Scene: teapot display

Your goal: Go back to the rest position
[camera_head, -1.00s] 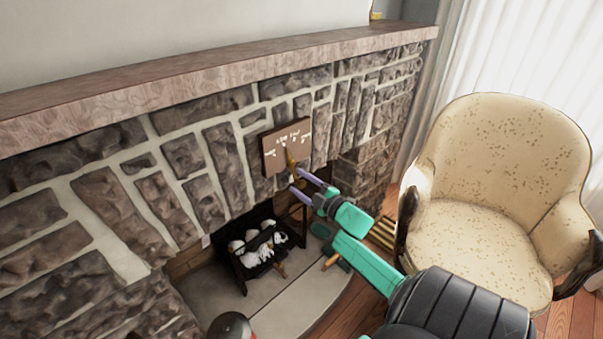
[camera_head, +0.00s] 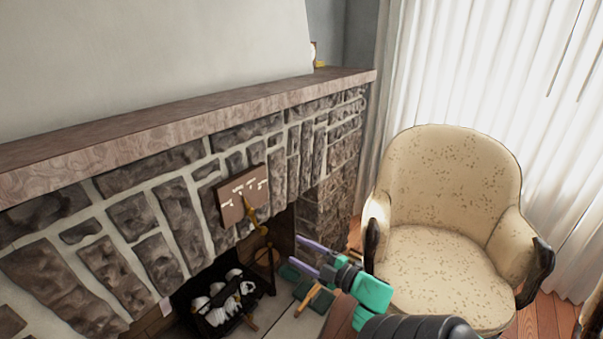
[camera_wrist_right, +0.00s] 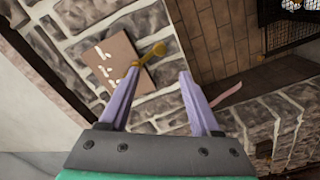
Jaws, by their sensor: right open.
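My right gripper (camera_head: 296,254) is open, with its two lilac fingers apart and nothing between them. It is in front of the fireplace, to the right of and below a brown plaque (camera_head: 236,190) with white hook-like marks on the stone wall. A golden utensil (camera_head: 252,210) hangs on the plaque, tilted, apart from my gripper in the head view. In the right wrist view, the plaque (camera_wrist_right: 108,66) and the golden utensil (camera_wrist_right: 151,52) are beyond the left finger, which overlaps the utensil's lower part in the picture. My left gripper is not in view.
A stone fireplace with a wooden mantel (camera_head: 190,108) runs along the left. A dark grate with white lumps (camera_head: 224,302) sits in the hearth. A cream armchair (camera_head: 450,180) stands at the right before white curtains (camera_head: 480,70). Wooden floor shows at the lower right.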

